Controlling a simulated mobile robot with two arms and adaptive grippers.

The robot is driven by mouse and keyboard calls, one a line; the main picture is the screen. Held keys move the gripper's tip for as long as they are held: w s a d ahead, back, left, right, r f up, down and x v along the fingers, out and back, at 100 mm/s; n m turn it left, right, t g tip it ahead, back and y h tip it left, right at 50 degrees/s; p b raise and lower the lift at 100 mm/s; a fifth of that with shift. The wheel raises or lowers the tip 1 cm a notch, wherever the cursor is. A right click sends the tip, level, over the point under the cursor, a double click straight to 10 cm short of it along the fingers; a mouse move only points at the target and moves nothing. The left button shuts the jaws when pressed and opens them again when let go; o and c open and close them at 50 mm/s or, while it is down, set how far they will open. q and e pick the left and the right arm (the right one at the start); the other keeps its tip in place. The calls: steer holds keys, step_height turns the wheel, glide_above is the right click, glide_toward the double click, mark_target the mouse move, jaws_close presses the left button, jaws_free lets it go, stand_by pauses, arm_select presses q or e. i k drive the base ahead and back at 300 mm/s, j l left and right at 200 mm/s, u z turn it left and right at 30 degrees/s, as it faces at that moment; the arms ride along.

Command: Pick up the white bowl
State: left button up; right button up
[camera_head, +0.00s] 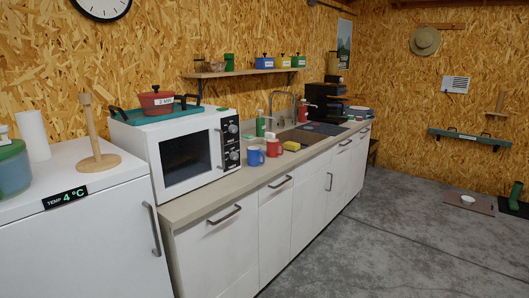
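A small white bowl (468,199) sits on a brownish mat (482,207) on the floor at the far right, near the back wall. It is small in the picture, and its inside is hard to make out. Neither of my grippers shows in the head view, so nothing of them is seen near the bowl.
A white fridge (90,245) and a long counter (215,195) with a microwave (185,155), mugs (256,156) and a sink (295,137) line the left. Green boots (515,195) stand right of the bowl. The grey concrete floor (400,235) is open.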

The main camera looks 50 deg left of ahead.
mark_target(468, 200)
steer(key=i+j+u, duration=0.3)
steer(key=u, duration=0.15)
steer(key=i+j+u, duration=0.45)
steer(key=i+u, duration=0.3)
steer(key=u, duration=0.15)
steer(key=i+j, duration=0.1)
steer(key=i, duration=0.75)
steer(key=z, duration=1.3)
steer(key=i+z, duration=0.25)
steer(key=i, duration=4.5)
steer(key=i+u, duration=0.1)
steer(key=i, duration=0.35)
steer(key=i+l+u, duration=0.15)
steer(key=i, duration=0.3)
steer(key=i+l+u, duration=0.1)
steer(key=i, duration=0.3)
steer(key=i+l+u, duration=0.1)
steer(key=i+l, duration=0.15)
steer(key=i, duration=0.2)
